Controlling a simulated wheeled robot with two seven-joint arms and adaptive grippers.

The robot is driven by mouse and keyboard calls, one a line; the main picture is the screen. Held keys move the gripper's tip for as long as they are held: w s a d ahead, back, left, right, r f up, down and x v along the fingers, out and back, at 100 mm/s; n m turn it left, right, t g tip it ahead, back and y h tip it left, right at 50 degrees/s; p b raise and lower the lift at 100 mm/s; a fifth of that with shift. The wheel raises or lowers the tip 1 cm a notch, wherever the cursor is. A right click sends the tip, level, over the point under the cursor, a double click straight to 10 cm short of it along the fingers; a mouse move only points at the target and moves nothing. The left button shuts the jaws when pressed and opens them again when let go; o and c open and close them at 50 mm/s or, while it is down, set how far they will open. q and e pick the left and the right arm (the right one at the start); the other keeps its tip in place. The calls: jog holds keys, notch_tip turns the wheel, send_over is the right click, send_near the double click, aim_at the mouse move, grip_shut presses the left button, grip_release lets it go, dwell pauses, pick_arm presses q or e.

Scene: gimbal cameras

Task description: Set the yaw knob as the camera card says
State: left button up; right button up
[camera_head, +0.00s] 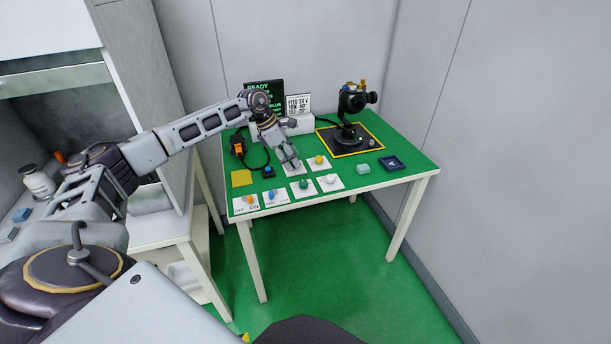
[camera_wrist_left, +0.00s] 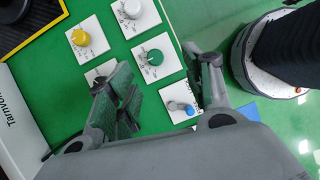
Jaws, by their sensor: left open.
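The knobs stand on white plates on the green table. In the head view they are orange (camera_head: 250,200), blue (camera_head: 272,195), green (camera_head: 303,184), white (camera_head: 330,178) and yellow (camera_head: 318,160). Another plate (camera_head: 299,171) is partly hidden under my left gripper (camera_head: 291,162). The plate labels are too small to tell which is yaw. The camera card (camera_head: 298,103) stands at the back; its small print is unclear. In the left wrist view my open, empty gripper (camera_wrist_left: 165,92) is above the plates. The green knob (camera_wrist_left: 153,57) and blue knob (camera_wrist_left: 188,109) show between or near its fingers.
A black gimbal camera (camera_head: 353,103) stands on a yellow-edged mat at the back right. A screen (camera_head: 263,95) reads READY. A dark blue tray (camera_head: 391,163), light blue block (camera_head: 363,169), yellow pad (camera_head: 241,178) and orange-black device (camera_head: 238,145) lie around the knobs. Walls close the back and right.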

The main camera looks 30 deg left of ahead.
aim_at(303, 182)
pick_arm(q)
jog(key=shift+m+y, duration=0.3)
jog(key=shift+y, duration=0.1)
jog(key=x, duration=0.7)
jog(key=a+x, duration=0.1)
jog(key=x, duration=0.3)
jog(key=shift+a+f, duration=0.15)
jog(key=shift+f, duration=0.05)
jog(key=shift+w+d+f, duration=0.2)
jog(key=shift+f, duration=0.35)
pick_arm(e)
jog(key=shift+w, duration=0.15)
pick_arm(q)
jog(key=shift+c, duration=0.5)
jog(key=c, duration=0.9)
